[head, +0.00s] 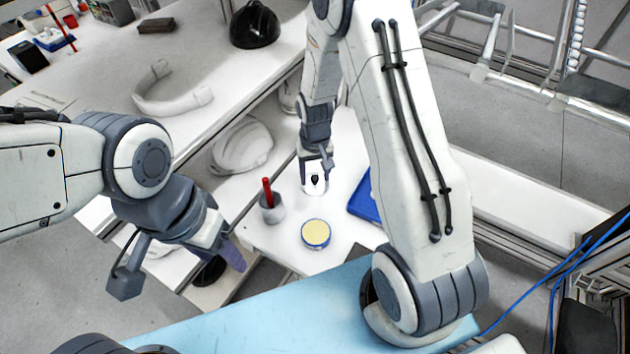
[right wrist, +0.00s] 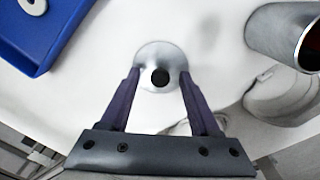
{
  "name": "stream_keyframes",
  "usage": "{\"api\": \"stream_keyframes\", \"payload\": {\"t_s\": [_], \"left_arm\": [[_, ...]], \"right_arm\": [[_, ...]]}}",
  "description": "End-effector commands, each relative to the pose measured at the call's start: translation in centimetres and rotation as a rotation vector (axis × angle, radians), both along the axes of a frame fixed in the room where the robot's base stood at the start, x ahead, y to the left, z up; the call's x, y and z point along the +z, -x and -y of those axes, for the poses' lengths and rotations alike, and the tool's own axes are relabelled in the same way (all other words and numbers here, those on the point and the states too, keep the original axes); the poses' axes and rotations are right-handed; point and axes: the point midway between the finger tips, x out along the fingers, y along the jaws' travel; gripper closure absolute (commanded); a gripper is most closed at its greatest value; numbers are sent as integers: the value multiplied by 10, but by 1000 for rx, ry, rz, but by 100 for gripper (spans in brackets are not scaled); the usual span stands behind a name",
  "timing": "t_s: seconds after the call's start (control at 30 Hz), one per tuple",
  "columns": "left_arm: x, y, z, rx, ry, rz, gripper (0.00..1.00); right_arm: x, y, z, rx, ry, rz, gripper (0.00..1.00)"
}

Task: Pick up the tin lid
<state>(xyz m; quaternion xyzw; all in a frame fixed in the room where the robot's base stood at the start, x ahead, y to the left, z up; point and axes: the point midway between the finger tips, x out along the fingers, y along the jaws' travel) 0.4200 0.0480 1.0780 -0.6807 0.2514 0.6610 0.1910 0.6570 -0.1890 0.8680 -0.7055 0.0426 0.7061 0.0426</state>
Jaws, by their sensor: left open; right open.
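The tin lid is a silver disc (right wrist: 150,57) with a black knob in the middle of the right wrist view; in the head view it is a small pale round (head: 315,187) with a dark spot. My right gripper (right wrist: 160,78) is open, its two dark fingers on either side of the lid's knob. I cannot tell whether they touch the lid. In the head view my right gripper (head: 316,175) points down over the lid. A round tin (head: 315,233) with a yellow top stands nearer on the white table. My left gripper (head: 180,267) is open and empty, away to the left.
A grey cup (head: 272,211) with a red stick stands left of the tin. A blue tray (head: 364,199) lies to the right. White helmet shells (head: 242,147) sit on the shelf at left. A light blue surface (head: 280,318) is in front.

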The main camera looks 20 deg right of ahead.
Motion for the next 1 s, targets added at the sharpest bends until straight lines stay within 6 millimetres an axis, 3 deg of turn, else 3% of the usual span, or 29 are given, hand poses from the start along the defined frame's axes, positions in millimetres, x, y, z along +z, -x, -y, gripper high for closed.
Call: {"api": "stream_keyframes", "payload": {"t_s": [0.13,0.17,0.3,0.73,1.0], "left_arm": [[0,0,0,0,0,0,42],[0,0,0,0,0,0,42],[0,0,0,0,0,0,42],[-1,0,0,0,0,0,42],[-8,0,0,0,0,0,42]], "right_arm": [[0,0,0,0,0,1,37],[0,0,0,0,0,1,45],[0,0,0,0,0,1,98],[5,-1,0,0,0,2,100],[38,-2,0,0,0,8,100]]}}
